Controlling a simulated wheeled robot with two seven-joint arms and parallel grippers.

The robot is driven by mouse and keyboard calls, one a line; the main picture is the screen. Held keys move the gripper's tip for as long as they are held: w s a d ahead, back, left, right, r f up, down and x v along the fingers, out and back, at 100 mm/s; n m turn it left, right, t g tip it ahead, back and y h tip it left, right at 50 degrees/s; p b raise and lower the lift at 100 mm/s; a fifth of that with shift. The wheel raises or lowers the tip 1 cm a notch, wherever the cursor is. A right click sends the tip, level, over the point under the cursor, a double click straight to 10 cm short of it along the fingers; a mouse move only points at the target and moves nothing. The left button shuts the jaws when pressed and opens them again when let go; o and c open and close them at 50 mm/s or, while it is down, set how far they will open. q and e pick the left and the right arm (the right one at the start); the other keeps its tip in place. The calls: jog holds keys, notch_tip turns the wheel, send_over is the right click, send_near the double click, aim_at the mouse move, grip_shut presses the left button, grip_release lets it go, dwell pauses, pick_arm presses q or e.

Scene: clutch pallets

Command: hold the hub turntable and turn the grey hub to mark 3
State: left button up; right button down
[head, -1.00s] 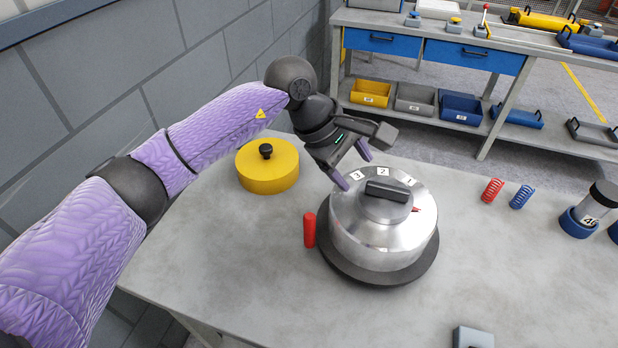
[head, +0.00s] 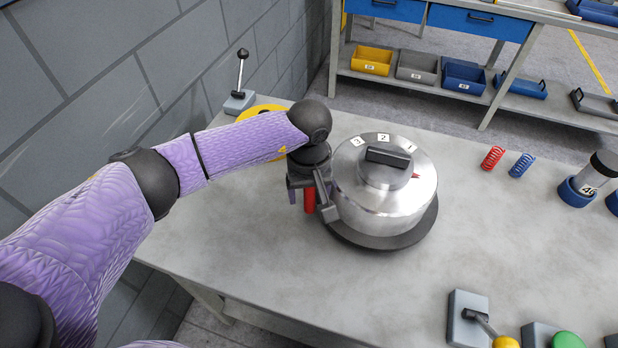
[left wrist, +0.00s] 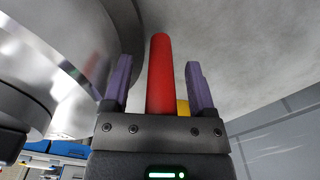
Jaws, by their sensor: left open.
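The hub turntable (head: 350,238) is a dark disc on the bench, carrying a shiny metal drum (head: 385,208). On top is the grey hub (head: 385,172) with a dark bar handle. Labels 3, 2 and 1 run along the drum's far rim, left to right. A small red pointer by the hub is on the right, below label 1. A red upright post (head: 310,200) stands at the turntable's left edge. My left gripper (head: 308,195) is open at the post. In the left wrist view, the red post (left wrist: 160,75) is between the purple fingers, with gaps visible on both sides. My right gripper is not in view.
A yellow lidded round object (head: 262,112) is partly hidden behind my left arm. A lever (head: 240,85) stands by the wall. Red (head: 492,157) and blue (head: 521,165) springs lie right. A yellow-knobbed lever box (head: 468,318) is at the front. Bench between is clear.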

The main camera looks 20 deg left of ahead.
pick_arm(q)
grip_shut()
dwell(1.4)
